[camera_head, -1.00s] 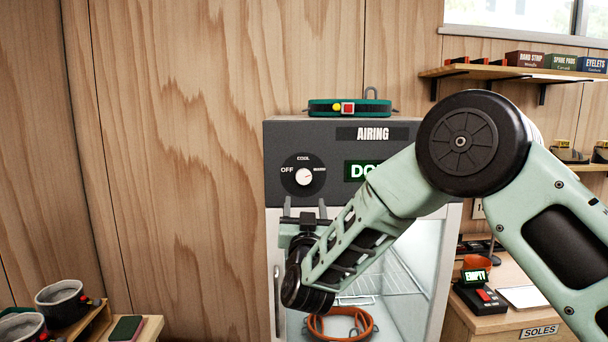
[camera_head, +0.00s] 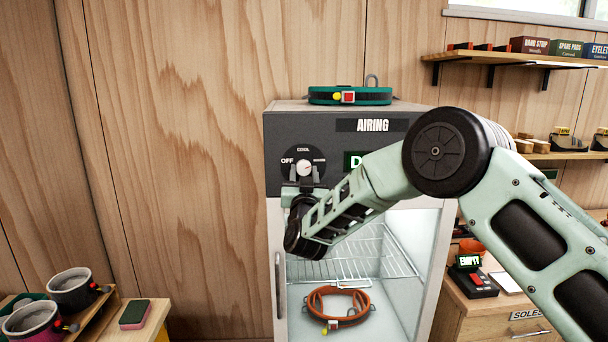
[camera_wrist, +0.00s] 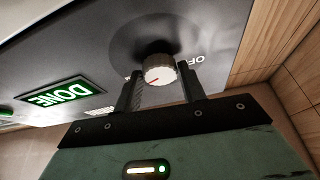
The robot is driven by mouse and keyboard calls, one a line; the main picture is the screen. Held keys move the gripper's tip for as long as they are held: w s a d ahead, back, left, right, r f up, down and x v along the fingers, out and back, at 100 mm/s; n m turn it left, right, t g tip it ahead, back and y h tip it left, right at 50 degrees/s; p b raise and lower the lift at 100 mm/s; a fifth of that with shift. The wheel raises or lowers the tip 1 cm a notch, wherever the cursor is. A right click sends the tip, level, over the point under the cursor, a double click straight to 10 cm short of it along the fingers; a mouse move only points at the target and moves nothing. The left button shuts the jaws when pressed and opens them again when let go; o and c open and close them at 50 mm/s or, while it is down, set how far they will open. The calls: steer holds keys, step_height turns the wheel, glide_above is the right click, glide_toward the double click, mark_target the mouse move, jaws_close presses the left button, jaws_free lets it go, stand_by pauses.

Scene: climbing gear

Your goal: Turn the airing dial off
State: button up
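The airing dial (camera_head: 304,168) is a pale round knob on a dark disc, on the grey top panel of the cabinet. OFF is marked to its left, COOL above and another label to its right. In the wrist view, the knob (camera_wrist: 160,72) has a red mark on its face pointing left, away from the OFF lettering at right. My gripper (camera_head: 304,183) is at the panel just below the dial. In the wrist view, its two dark fingers (camera_wrist: 161,86) are apart, one on each side of the knob. I cannot tell whether they touch it.
The airing cabinet (camera_head: 440,260) stands open-fronted or glazed, with a wire rack and an orange strap ring (camera_head: 337,303) inside. A green DONE display (camera_wrist: 62,95) is beside the dial. A green strap ring (camera_head: 350,96) lies on top. A drawer unit (camera_head: 495,322) stands at right.

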steer(key=c, duration=0.4)
